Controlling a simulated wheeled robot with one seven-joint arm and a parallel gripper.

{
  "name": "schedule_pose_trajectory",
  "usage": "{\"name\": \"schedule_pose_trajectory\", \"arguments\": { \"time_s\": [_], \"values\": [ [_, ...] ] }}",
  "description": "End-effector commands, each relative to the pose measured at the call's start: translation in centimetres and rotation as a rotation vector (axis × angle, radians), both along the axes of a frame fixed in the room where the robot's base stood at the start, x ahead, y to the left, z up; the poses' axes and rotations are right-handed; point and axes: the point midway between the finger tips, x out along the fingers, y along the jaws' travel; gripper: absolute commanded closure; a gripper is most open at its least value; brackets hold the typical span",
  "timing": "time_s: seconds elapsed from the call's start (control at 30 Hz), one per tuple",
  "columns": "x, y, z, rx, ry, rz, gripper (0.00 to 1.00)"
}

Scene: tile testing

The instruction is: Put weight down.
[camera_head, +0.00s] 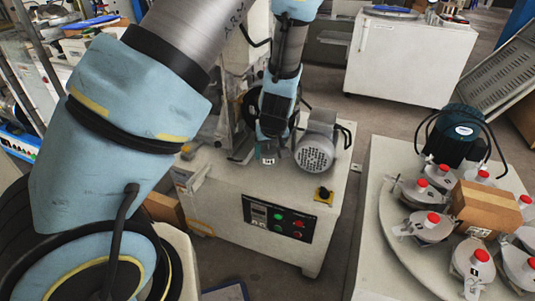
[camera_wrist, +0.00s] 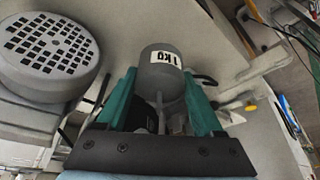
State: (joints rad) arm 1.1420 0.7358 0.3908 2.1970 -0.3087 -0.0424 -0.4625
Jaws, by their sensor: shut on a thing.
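The weight (camera_wrist: 158,82) is a grey cylinder with a white "1 KG" label in the wrist view. My gripper (camera_wrist: 160,92) is shut on it, with a teal finger on either side. In the head view my gripper (camera_head: 268,143) points down over the white machine cabinet (camera_head: 215,195), left of the grey motor. The weight is mostly hidden there, with a small white label showing at the gripper's lower end. I cannot tell whether the weight touches a surface.
The grey motor (camera_head: 314,152) stands close to the right of my gripper and also shows in the wrist view (camera_wrist: 48,50). The cabinet front has a black button panel (camera_head: 278,218). A round table (camera_head: 385,262) at right holds several red-capped metal containers and a cardboard box (camera_head: 484,208).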

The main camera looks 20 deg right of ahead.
Motion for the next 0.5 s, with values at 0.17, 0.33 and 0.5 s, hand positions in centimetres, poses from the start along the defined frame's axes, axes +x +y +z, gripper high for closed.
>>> {"name": "schedule_pose_trajectory", "arguments": {
  "time_s": [0.17, 0.33, 0.5],
  "values": [
    [0.1, 0.0, -2.4, -0.001, -0.001, 0.001, 1.0],
    [0.1, -0.1, -3.2, -0.004, -0.004, 0.0, 1.0],
    [0.1, 0.0, -5.0, -0.001, -0.001, 0.0, 1.0]
  ]
}}
